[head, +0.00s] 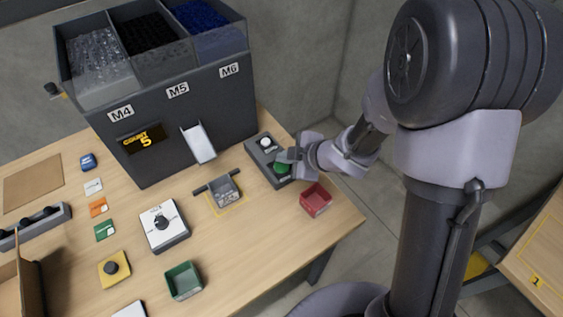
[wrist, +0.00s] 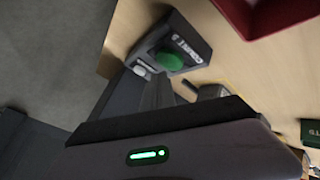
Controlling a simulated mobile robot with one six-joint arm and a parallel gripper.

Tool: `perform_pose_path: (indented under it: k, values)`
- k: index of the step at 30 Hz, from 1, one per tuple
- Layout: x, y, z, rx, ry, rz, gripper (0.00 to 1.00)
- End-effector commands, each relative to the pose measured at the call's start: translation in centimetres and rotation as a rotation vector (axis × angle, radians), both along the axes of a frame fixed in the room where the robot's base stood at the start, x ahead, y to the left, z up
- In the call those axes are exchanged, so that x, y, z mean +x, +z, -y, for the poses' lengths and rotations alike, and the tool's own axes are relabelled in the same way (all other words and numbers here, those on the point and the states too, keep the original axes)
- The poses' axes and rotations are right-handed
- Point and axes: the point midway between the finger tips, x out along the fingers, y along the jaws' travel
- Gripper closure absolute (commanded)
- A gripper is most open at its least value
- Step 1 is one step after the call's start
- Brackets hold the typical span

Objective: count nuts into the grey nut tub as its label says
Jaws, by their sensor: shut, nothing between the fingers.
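A grey tub (head: 222,183) sits in a yellow outline on the table, below the white chute (head: 198,143) of the dark feeder (head: 190,118). Several small light pieces lie in it; I cannot count them, and no label is readable. The feeder display (head: 138,140) reads COUNT 5. My gripper (head: 285,157) is shut and empty at the button box (head: 258,155), close above its green button (head: 282,168); I cannot tell whether it touches. The green button also shows in the wrist view (wrist: 169,61), beyond my dark fingers (wrist: 150,92).
The feeder's bins are marked M4, M5 and M6. A red tub (head: 315,200) stands right of the button box. A green tub (head: 184,281), a dial box (head: 163,226) and a yellow knob box (head: 114,268) stand nearer. Bare table lies between the grey and green tubs.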

Motion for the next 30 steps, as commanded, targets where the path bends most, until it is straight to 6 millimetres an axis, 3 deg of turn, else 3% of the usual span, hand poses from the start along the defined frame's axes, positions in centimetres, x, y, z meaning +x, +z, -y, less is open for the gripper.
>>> perform_pose_path:
  k: [8,21,30]
  values:
    - [0.0,0.4,0.0,0.000,0.000,0.000,1.00]
    - [0.0,4.9,0.0,0.000,0.000,0.000,1.00]
    - [0.0,4.9,0.0,0.000,0.000,0.000,1.00]
